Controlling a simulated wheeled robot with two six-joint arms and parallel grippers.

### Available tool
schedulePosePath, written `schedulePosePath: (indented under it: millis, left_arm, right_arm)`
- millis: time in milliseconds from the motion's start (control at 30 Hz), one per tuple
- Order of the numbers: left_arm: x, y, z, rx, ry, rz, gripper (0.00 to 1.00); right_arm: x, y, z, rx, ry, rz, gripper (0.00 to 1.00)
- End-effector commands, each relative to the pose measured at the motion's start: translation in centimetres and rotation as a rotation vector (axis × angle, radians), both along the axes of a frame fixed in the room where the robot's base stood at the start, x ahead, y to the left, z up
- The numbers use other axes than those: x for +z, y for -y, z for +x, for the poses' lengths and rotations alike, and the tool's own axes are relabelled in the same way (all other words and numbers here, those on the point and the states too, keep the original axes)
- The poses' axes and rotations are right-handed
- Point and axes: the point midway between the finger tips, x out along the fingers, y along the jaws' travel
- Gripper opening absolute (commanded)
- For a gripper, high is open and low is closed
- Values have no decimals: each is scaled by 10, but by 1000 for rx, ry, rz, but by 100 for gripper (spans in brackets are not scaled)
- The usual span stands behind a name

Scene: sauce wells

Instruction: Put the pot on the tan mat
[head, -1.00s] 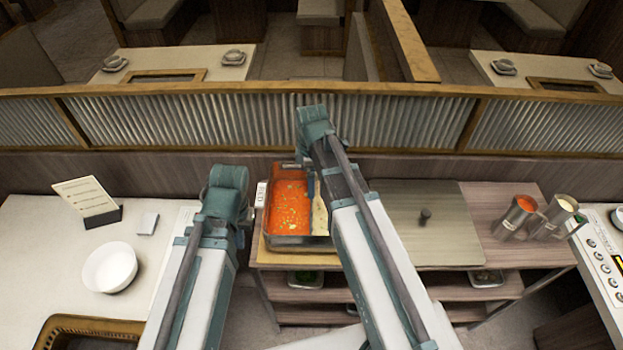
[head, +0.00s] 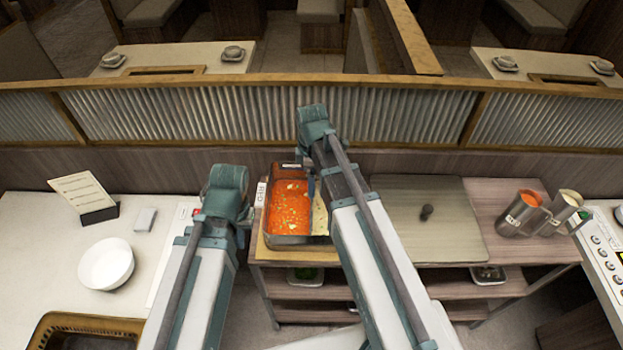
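The pot (head: 290,208) is a rectangular metal vessel with red soup on its left and a pale broth on its right. It stands on the wooden cart. A tan surface, which looks like the tan mat (head: 263,249), shows along its left and front edge; how far it runs beneath the pot is hidden. My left gripper (head: 241,237) points down just left of the pot, its fingers mostly hidden behind its arm. My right gripper (head: 311,186) is over the pot's right part, largely hidden by its arm. Neither gripper's opening can be made out.
A flat lid or board with a knob (head: 427,213) covers the cart's middle. Two metal jugs, one with red sauce (head: 522,212), stand at its right. A white bowl (head: 106,264), a menu stand (head: 84,198) and a brown basket (head: 85,325) are on the left counter.

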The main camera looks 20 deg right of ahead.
Motion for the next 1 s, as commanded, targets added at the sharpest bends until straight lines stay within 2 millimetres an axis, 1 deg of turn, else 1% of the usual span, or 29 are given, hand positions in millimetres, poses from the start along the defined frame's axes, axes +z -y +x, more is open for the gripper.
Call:
schedulePosePath:
  millis: [433, 733, 767, 800, 833, 1000]
  left_arm:
    - [-6, 0, 0, 0, 0, 0, 0]
    - [-7, 0, 0, 0, 0, 0, 0]
    - [-7, 0, 0, 0, 0, 0, 0]
    - [-7, 0, 0, 0, 0, 0, 0]
    - [-7, 0, 0, 0, 0, 0, 0]
    - [-7, 0, 0, 0, 0, 0, 0]
  right_arm:
    - [-6, 0, 0, 0, 0, 0, 23]
    - [-7, 0, -1, 0, -1, 0, 23]
    - [-7, 0, -1, 0, -2, 1, 92]
    - [-7, 0, -1, 0, -2, 1, 99]
    - [-7, 0, -1, 0, -2, 1, 100]
    - [-7, 0, -1, 0, -1, 0, 100]
